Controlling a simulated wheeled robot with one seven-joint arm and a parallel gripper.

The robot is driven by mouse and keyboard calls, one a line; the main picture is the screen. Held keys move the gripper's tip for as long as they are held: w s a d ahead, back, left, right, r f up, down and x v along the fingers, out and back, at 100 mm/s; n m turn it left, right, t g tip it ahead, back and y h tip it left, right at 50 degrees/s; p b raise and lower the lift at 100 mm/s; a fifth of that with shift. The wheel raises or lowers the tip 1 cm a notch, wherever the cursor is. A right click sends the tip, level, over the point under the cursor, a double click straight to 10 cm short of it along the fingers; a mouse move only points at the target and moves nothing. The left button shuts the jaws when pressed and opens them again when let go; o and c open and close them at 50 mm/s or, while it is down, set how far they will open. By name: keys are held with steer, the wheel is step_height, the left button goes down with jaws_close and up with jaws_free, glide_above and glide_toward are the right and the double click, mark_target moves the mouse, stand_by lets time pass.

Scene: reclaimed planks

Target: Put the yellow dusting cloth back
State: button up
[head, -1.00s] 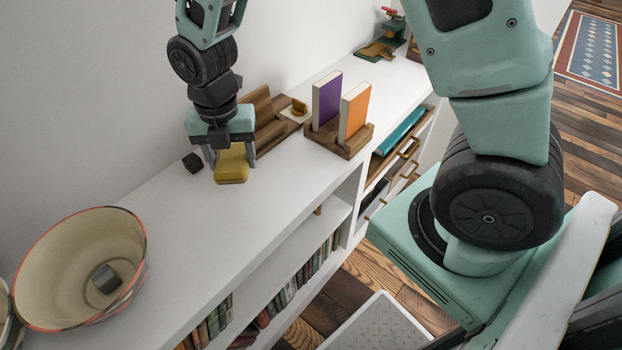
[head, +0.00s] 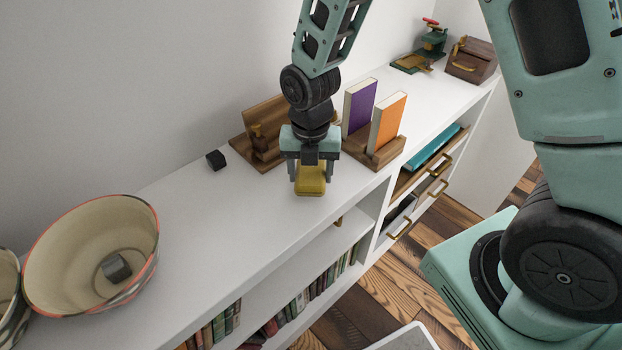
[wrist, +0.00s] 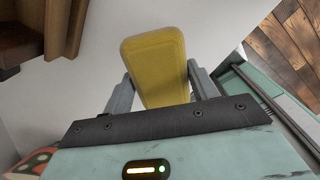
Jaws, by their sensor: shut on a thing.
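The yellow dusting cloth (head: 311,180) is a folded, block-like yellow piece. My gripper (head: 310,178) is shut on it, with one finger on each side, over the white shelf top near its front edge. In the wrist view the cloth (wrist: 155,62) sits between the two grey fingers (wrist: 162,92). I cannot tell whether the cloth touches the shelf top or hangs just above it.
A wooden stand (head: 262,135) is behind my gripper. A wooden holder with a purple book (head: 359,108) and an orange book (head: 388,122) stands to the right. A dark cube (head: 215,160) and a large bowl (head: 60,262) are left.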

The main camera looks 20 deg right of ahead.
steer(key=shift+f, duration=1.1)
steer(key=shift+f, duration=0.2)
steer(key=o, duration=0.9)
steer(key=shift+o, duration=0.2)
steer(key=shift+r, duration=0.1)
